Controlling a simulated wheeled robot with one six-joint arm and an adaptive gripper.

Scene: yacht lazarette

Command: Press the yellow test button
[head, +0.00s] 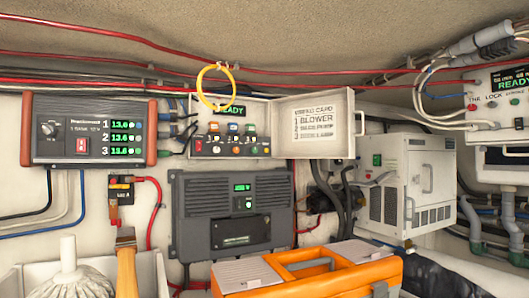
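A small open control box (230,127) is on the back wall, left of centre, with a lit green READY display (229,111). Under the display are rows of small coloured buttons and switches, with orange, green and white among them. They are too small for me to tell which one is the yellow test button. A yellow ring (216,86) hangs in front of the box's upper left corner. My gripper is not in view.
An orange-lidded toolbox (310,268) stands in front at bottom centre. A brush (73,275) and a wooden handle (126,270) stick up at lower left. A grey charger (232,213) is below the box, a three-readout meter (88,130) left, a white unit (405,185) right.

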